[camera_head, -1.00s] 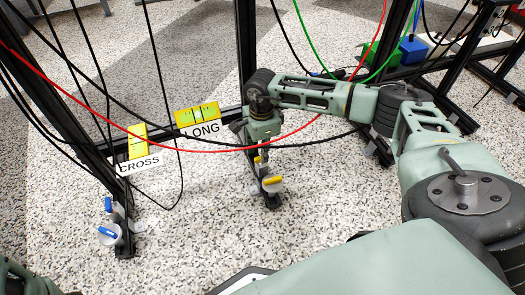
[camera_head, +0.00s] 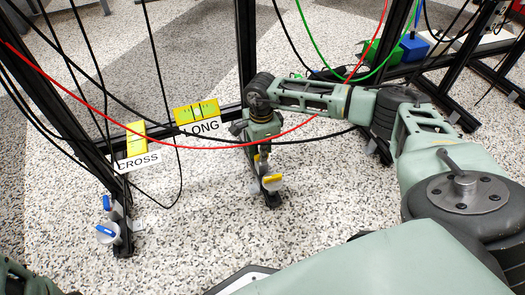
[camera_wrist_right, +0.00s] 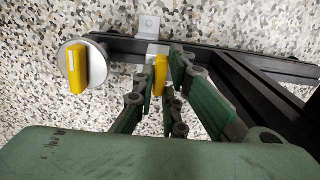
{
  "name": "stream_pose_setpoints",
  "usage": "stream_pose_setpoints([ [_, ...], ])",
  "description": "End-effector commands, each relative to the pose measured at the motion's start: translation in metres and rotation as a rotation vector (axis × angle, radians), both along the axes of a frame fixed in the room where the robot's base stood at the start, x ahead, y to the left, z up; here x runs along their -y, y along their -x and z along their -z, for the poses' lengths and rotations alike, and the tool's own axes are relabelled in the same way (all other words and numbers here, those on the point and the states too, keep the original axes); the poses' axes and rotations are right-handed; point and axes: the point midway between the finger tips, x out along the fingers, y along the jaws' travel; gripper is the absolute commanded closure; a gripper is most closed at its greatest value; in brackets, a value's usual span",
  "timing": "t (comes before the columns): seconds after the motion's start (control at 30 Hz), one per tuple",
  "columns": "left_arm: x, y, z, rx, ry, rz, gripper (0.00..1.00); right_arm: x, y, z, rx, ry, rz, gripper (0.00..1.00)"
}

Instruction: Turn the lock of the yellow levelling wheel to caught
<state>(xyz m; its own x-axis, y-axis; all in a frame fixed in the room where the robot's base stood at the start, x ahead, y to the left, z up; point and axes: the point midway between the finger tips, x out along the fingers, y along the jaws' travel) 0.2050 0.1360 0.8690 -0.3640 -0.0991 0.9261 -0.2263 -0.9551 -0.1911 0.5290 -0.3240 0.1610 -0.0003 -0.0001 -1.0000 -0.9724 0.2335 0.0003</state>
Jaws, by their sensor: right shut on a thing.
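The yellow levelling wheel is a pale round disc with a yellow bar handle (camera_head: 272,180), low on the foot of the dark frame post; in the right wrist view the wheel (camera_wrist_right: 78,68) is left of the fingers. Its lock is a smaller yellow knob (camera_wrist_right: 160,74) beside it, by a pale bracket. My right gripper (camera_wrist_right: 161,88) reaches down over the lock, with its fingers on both sides of it, shut on it. In the head view the right gripper (camera_head: 262,152) partly hides the lock. My left gripper is out of view.
A blue-handled wheel (camera_head: 107,234) and smaller blue knob (camera_head: 106,203) are on the left foot. Yellow levels carry CROSS (camera_head: 137,162) and LONG (camera_head: 200,128) labels. Black cables and a red cable (camera_head: 220,149) hang across the frame. Green and blue boxes (camera_head: 412,49) stand at upper right.

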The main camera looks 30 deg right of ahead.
Motion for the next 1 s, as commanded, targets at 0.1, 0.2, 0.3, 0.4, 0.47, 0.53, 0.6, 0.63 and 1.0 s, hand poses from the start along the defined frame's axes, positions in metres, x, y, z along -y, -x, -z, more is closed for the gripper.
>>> stream_pose_setpoints([
  [0.1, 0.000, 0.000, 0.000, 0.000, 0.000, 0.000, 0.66, 0.000, 0.000, 0.000, 0.000, 0.000, 0.000, 1.00],
  [0.2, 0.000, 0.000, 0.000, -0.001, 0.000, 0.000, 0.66, 0.000, 0.000, 0.000, 0.000, 0.000, 0.000, 1.00],
  [0.3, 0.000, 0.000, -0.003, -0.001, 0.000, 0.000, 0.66, 0.000, 0.000, -0.001, 0.000, 0.000, 0.021, 1.00],
  [0.4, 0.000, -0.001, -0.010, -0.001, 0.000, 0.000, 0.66, 0.000, 0.000, -0.003, -0.001, 0.000, 0.081, 1.00],
  [0.47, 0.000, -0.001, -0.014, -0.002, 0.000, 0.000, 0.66, -0.001, 0.001, -0.003, -0.002, 0.000, 0.126, 1.00],
  [0.53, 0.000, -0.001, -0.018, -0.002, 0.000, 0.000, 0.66, -0.001, 0.000, -0.003, -0.002, -0.001, 0.178, 1.00],
  [0.6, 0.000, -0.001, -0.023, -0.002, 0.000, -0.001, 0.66, 0.000, 0.000, -0.003, -0.001, -0.001, 0.231, 1.00],
  [0.63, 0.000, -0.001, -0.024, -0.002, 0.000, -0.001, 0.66, 0.000, 0.000, -0.003, -0.001, -0.001, 0.253, 1.00],
  [1.0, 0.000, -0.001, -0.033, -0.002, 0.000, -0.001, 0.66, 0.000, 0.000, 0.000, 0.000, 0.000, 0.403, 1.00],
])
